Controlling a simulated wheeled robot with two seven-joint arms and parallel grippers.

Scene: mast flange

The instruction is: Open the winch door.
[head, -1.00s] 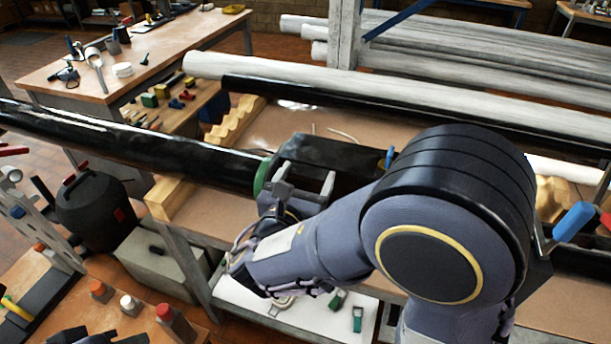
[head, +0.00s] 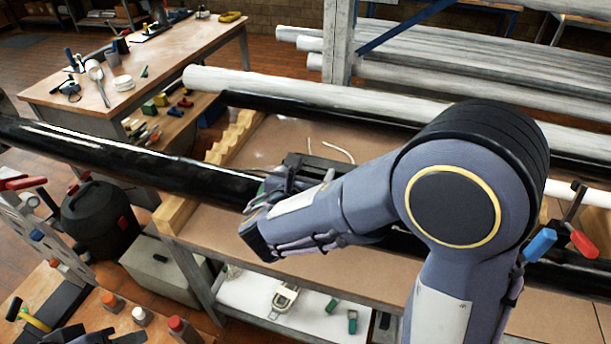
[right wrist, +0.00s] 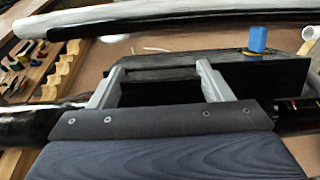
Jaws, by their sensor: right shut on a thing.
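The winch door appears to be the black panel (right wrist: 152,92) on the black mast, seen in the right wrist view between the two grey fingers of my right gripper (right wrist: 158,72). The fingers are shut on it. A black housing (right wrist: 262,76) with a blue knob (right wrist: 257,40) is right of the fingers. In the head view my right gripper (head: 277,182) is at the black mast (head: 140,160), and my forearm hides most of the door and the fingertips. How far the door stands open cannot be told. My left gripper is not clearly seen.
The mast lies on a bench with a wooden cradle block (head: 174,215). Pale spars (head: 300,92) lie behind. A clamp with blue and red handles (head: 540,244) stands right of my arm. A black vacuum (head: 98,215) stands at left. Bottles (head: 178,326) stand at lower left.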

